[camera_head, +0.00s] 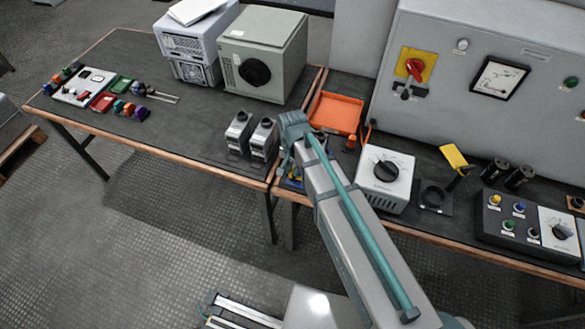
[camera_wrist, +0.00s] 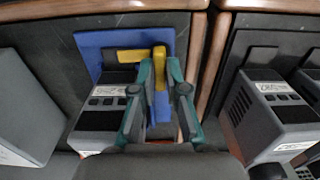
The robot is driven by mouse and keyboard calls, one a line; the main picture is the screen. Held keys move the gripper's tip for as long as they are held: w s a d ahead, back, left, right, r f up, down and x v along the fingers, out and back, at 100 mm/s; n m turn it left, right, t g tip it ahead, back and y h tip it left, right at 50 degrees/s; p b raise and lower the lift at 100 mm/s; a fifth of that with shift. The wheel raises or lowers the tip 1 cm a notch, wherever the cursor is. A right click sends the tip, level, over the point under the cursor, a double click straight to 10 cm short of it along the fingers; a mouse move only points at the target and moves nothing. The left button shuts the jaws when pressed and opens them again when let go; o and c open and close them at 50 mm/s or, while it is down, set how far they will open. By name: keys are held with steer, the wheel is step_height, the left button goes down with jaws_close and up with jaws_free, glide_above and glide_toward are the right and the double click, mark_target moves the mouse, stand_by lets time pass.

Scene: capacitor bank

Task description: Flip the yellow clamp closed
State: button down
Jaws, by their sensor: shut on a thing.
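The yellow clamp shows in the wrist view as a flat yellow bar (camera_wrist: 132,56) and an upright yellow piece (camera_wrist: 159,53), beside a blue plate (camera_wrist: 90,43). My gripper (camera_wrist: 160,72) has its teal fingers on both sides of the upright yellow piece and is shut on it. The piece stands up between the fingers, and its lower part is partly hidden by them. In the head view my arm covers most of the clamp, and only small blue and yellow bits (camera_head: 293,174) show beside it near the table's front edge.
A grey block with a black top (camera_wrist: 104,110) stands close left of my gripper; another grey device (camera_wrist: 268,108) stands to the right. A wooden edge (camera_wrist: 214,55) runs between two table sections. The head view shows an orange tray (camera_head: 335,113) and a white dial box (camera_head: 385,178) nearby.

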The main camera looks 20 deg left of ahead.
steer(key=c, duration=1.2)
jaws_free()
step_height(320, 180, up, 12)
